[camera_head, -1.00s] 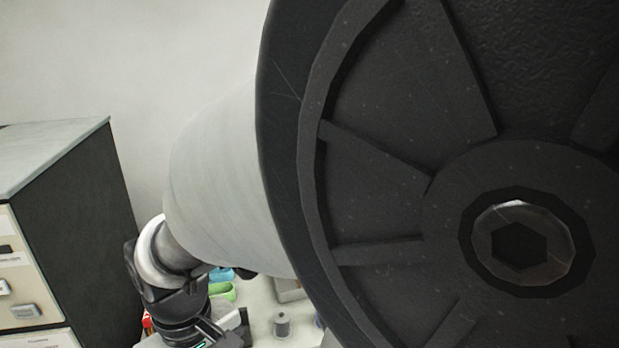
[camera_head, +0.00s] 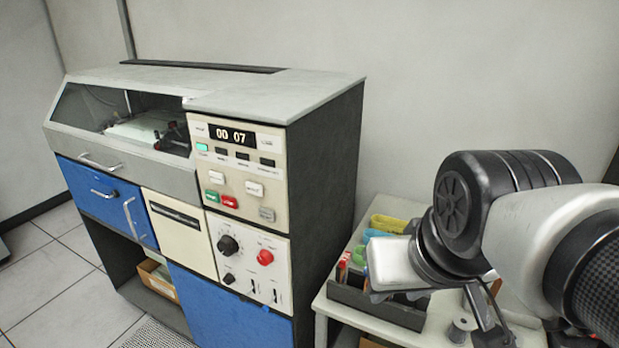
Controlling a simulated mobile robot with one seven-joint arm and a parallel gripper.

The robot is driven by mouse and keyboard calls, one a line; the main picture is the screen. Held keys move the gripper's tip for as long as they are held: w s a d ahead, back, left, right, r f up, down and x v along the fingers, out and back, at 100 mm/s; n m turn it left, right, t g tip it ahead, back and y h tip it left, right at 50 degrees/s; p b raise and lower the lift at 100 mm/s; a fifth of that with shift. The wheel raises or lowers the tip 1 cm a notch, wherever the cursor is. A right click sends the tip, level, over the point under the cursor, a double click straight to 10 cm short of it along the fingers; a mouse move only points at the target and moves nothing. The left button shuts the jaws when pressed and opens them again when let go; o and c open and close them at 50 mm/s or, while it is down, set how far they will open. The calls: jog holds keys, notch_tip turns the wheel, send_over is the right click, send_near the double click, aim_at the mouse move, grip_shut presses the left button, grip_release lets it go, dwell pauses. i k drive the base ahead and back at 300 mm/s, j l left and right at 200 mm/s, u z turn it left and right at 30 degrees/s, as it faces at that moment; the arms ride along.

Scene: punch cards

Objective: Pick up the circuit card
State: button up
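I cannot make out a circuit card in this view; it may be hidden or too small to tell. My gripper (camera_head: 482,308) is at the lower right, pointing down over a pale table (camera_head: 435,325). My wrist and arm cover much of it. Thin dark finger parts show near the table top, but I cannot tell their spacing or whether they hold anything.
A dark organizer tray (camera_head: 375,306) with red, green, blue and yellow items stands on the table, left of my gripper. A small grey spool (camera_head: 461,328) stands near the front. A tall card machine (camera_head: 330,180) with a control panel (camera_head: 243,172) stands left of the table.

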aim_at(343, 263)
jog(key=z, duration=2.65)
jog(key=u, duration=2.65)
jog(key=i+j+z, duration=0.15)
jog(key=j, duration=0.15)
jog(key=i+j+z, duration=0.15)
jog(key=j, duration=0.15)
jog(key=i+j+z, duration=0.15)
jog(key=j, duration=0.2)
jog(key=i+j+z, duration=0.1)
jog(key=j, duration=0.25)
jog(key=u, duration=0.1)
